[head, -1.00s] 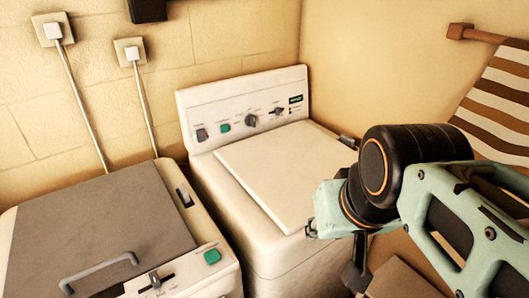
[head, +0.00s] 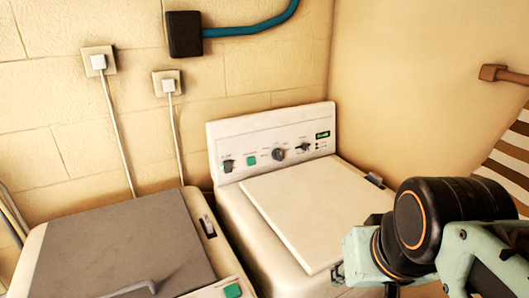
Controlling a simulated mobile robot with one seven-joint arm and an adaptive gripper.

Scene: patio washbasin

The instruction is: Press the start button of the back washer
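The back washer (head: 258,218) is cream-white, with a closed pale lid (head: 308,212) and an upright panel along its rear edge. The panel carries a green button (head: 251,161) near its left, dark knobs, including a large middle one (head: 278,154), and a small green display (head: 322,135). The button's label is too small to read. My arm is at the lower right, in front of the washer's right side and well apart from the panel. Only a dark part of my gripper (head: 391,291) shows at the bottom edge; its fingertips are hidden or out of frame.
A front machine with a grey lid (head: 110,240) and its own green button (head: 232,291) stands at the lower left. Two sockets with cables and a black box (head: 185,34) with a blue hose are on the wall. The space above the back washer's lid is clear.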

